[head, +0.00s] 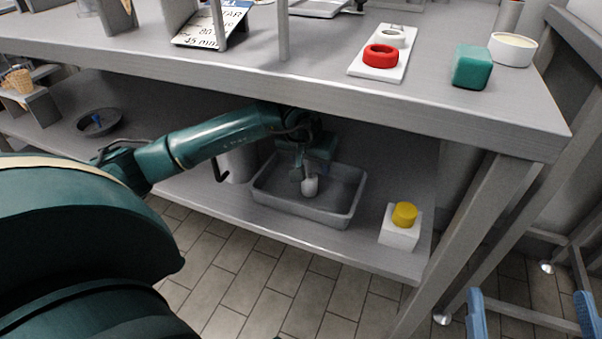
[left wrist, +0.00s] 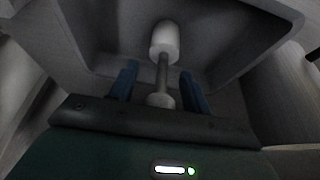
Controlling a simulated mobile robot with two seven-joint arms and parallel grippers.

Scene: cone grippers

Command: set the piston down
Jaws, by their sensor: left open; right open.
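The piston (head: 310,187) has a white cylindrical head and a thin grey rod. It is in the grey tray (head: 262,190) on the lower shelf, white head towards the tray floor. The left wrist view shows the piston's white head (left wrist: 164,41) beyond the fingertips and its rod between the fingers. My left gripper (head: 306,172) is over the tray, and its blue fingers stand apart on both sides of the rod with gaps in the left wrist view (left wrist: 160,75). Whether the head touches the tray floor is unclear. My right gripper (head: 530,308) is open and empty at the lower right.
A yellow cylinder (head: 404,214) sits on a white block (head: 399,236) right of the tray. A grey pot (head: 237,163) stands left of it. The upper shelf (head: 330,85) hangs above my left arm. A table leg (head: 455,235) stands at the right.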

